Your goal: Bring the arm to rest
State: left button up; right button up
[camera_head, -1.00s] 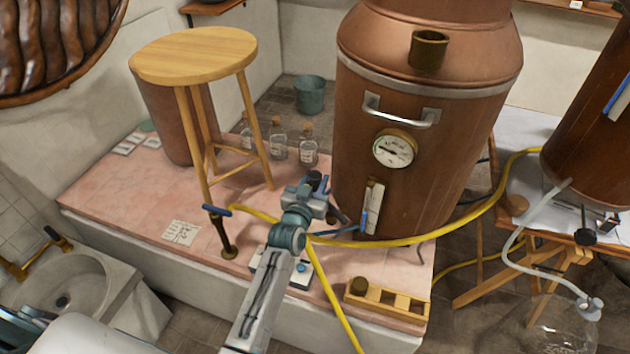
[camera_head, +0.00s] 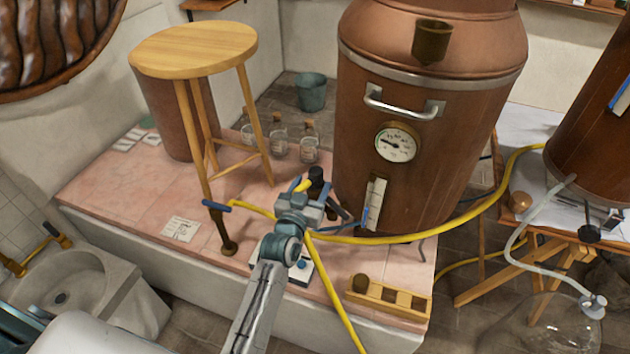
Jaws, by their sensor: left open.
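My left arm reaches in from the bottom middle of the head view. Its gripper (camera_head: 338,212) is open, low over the pink tiled platform (camera_head: 125,200), in front of the large copper still (camera_head: 410,165). I see nothing held between its fingers. The gripper is near the still's lower wall and its small gauge strip (camera_head: 374,204); I cannot tell whether they touch. A yellow hose (camera_head: 430,237) passes right by the gripper and wrist. My right gripper is out of view.
A wooden stool (camera_head: 195,50) stands left on the platform, beside several corked glass bottles (camera_head: 309,150). A wooden rack (camera_head: 388,298) lies at the platform's front right edge. A trestle table (camera_head: 530,125) with another copper vessel (camera_head: 590,130) stands right. A stone basin (camera_head: 75,290) is lower left.

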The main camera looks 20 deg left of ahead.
pick_arm(q)
jog(key=s+a+f+g+y+b, duration=0.1)
jog(key=s+a+f+g, duration=0.3)
jog(key=s, duration=0.8)
jog(key=s+a+f+g, duration=0.15)
jog(key=s+g, duration=0.45)
jog(key=s, duration=0.6)
jog(key=s+a+f+g+y+b, duration=0.15)
jog(key=s+f+g, duration=0.25)
jog(key=s, duration=0.8)
jog(key=a+f+g, duration=0.1)
jog(key=a+f, duration=0.1)
jog(key=f, duration=1.3)
jog(key=a+f+g, duration=0.1)
jog(key=a+f, duration=0.1)
jog(key=f, duration=1.3)
jog(key=s+f+h, duration=0.1)
jog(key=s+f, duration=1.7)
jog(key=f, duration=0.1)
jog(key=shift+s+a+f+g+p, duration=0.2)
jog(key=shift+a+f+g+p, duration=0.2)
